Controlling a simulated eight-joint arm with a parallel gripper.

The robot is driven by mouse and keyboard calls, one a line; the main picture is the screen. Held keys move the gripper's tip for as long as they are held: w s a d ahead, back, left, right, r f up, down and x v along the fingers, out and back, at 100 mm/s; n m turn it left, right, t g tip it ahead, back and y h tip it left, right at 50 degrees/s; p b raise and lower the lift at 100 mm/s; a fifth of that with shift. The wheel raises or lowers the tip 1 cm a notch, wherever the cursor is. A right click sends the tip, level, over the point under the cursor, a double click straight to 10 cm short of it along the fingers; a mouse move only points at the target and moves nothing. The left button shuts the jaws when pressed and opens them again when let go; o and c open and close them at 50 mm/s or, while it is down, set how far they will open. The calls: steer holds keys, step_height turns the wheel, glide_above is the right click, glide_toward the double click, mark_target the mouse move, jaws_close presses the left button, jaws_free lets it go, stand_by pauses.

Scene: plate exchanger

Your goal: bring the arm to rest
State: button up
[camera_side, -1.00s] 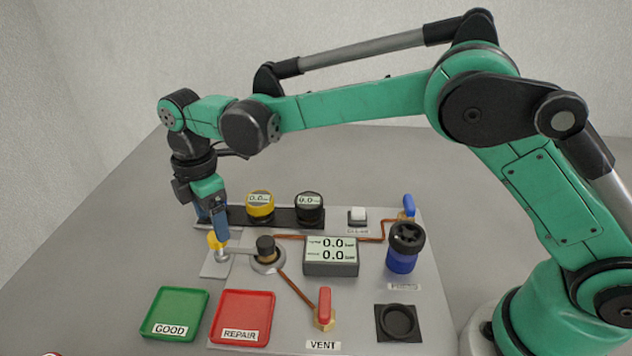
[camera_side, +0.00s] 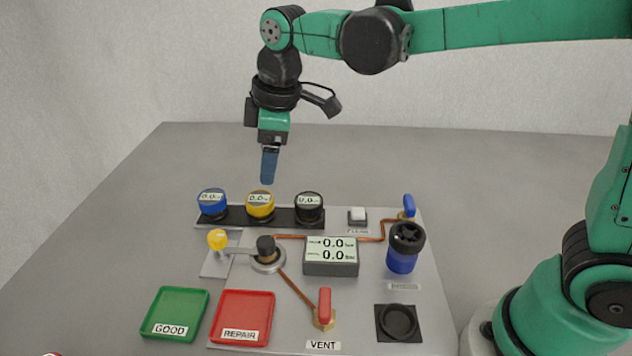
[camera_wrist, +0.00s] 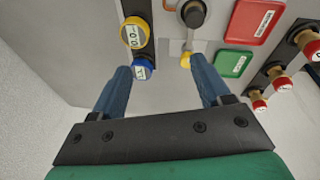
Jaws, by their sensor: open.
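My gripper (camera_side: 268,182) hangs in the air above and behind the row of gauges, pointing down. In the wrist view its two blue fingers (camera_wrist: 160,75) stand apart with nothing between them. Below are a blue gauge (camera_side: 212,202), a yellow gauge (camera_side: 260,203) and a black gauge (camera_side: 309,207) on a dark rack. The blue gauge also shows in the wrist view (camera_wrist: 143,68), beside the left finger. A yellow knob (camera_side: 217,239) stands on the light plate at the panel's left. My gripper touches none of these.
The panel carries a clamp with a black knob (camera_side: 266,246), a display (camera_side: 331,256) reading 0.0 twice, a red vent lever (camera_side: 324,306) and a blue canister (camera_side: 402,255). The green GOOD tray (camera_side: 175,314) and red REPAIR tray (camera_side: 243,316) are empty. The table behind is clear.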

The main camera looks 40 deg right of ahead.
steer(key=s+d+f+m+t, duration=0.2)
steer(key=s+d+m+t, duration=0.2)
steer(key=s+d+m, duration=0.5)
steer(key=shift+s+d+f+m+h, duration=0.2)
steer(key=shift+s+d+m+h, duration=0.2)
steer(key=shift+s+m, duration=0.6)
